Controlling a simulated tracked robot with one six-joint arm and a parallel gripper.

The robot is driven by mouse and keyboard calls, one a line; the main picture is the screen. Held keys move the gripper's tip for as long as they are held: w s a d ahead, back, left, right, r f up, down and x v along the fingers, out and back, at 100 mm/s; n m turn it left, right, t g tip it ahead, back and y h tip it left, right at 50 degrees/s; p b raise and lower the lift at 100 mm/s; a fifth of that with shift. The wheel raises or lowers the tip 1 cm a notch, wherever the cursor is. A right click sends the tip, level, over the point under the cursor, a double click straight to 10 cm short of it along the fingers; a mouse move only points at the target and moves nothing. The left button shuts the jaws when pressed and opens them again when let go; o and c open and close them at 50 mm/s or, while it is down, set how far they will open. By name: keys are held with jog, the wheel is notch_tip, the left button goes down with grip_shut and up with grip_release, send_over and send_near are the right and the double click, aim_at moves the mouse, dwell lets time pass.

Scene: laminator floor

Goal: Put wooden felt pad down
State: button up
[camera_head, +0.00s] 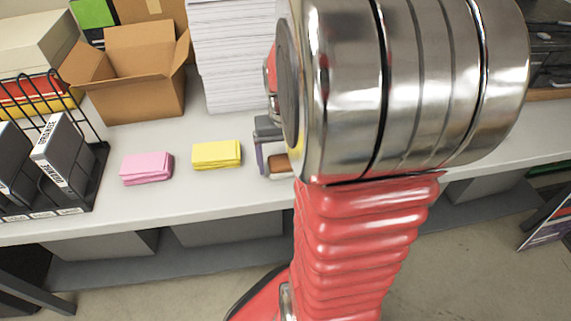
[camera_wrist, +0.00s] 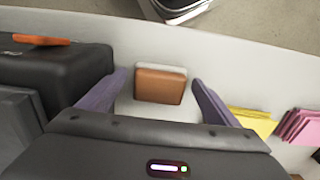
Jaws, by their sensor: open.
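The wooden felt pad (camera_wrist: 160,85) is a small brown block with a pale layer along its far edge. In the wrist view it rests on the white counter between my gripper's two purple fingers. In the head view only part of the pad (camera_head: 279,164) shows beside my arm. My gripper (camera_wrist: 158,88) is open, with a gap visible between each finger and the pad. In the head view my gripper (camera_head: 262,156) is partly hidden behind my large metal arm joint.
A yellow note stack (camera_head: 217,155) and a pink note stack (camera_head: 146,168) lie left of the pad. Behind stand an open cardboard box (camera_head: 128,85) and a tall paper stack (camera_head: 235,50). A black wire rack (camera_head: 98,160) holds binders at the left. Bare counter (camera_head: 195,196) lies in front.

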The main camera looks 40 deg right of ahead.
aim_at(284, 163)
notch_tip(284, 163, up, 10)
jog(key=shift+r, duration=0.2)
dwell(0.7)
jog(key=s+a+r+n+t, duration=0.1)
jog(key=a+n+t, duration=0.1)
jog(key=a, duration=0.9)
jog(key=s+a+r+n+t, duration=0.1)
jog(key=s+a+n+t, duration=0.1)
jog(key=a, duration=0.9)
jog(key=n+t, duration=0.1)
jog(key=n, duration=0.1)
jog(key=shift+a+r+n+t, duration=0.25)
jog(key=shift+r+n+t, duration=0.05)
jog(key=shift+r+n, duration=0.1)
jog(key=shift+s, duration=0.1)
